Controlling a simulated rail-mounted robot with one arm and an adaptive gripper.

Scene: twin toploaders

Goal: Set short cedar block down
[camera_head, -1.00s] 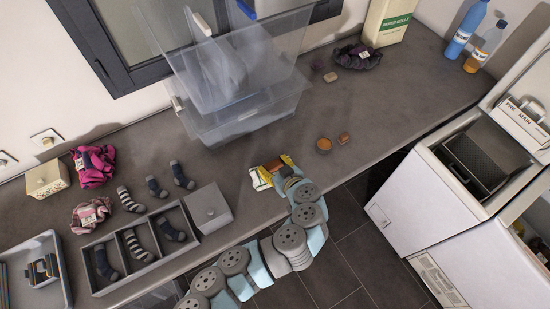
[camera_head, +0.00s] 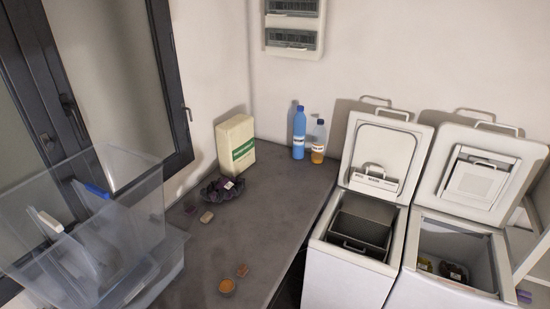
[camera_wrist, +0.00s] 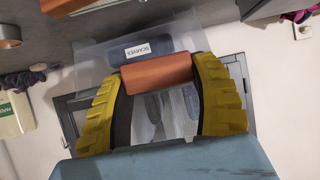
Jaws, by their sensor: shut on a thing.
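My gripper (camera_wrist: 158,80) shows only in the wrist view, with two curved yellow fingers. It is shut on a short orange-brown block (camera_wrist: 156,74), which lies crosswise between the fingertips. Behind the block is a clear bin labelled SCARVES (camera_wrist: 125,75), with dark cloth inside. Another reddish block (camera_wrist: 75,4) is at the top left edge of the wrist view, apart from the fingers. In the head view a small brown block (camera_head: 242,270) lies on the counter beside a round orange-brown piece (camera_head: 227,286). I cannot tell how far the held block is from the counter.
The grey counter (camera_head: 262,215) has bare room in its middle. Clear bins (camera_head: 110,235) stand at left. Two open toploaders (camera_head: 345,278) stand right.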

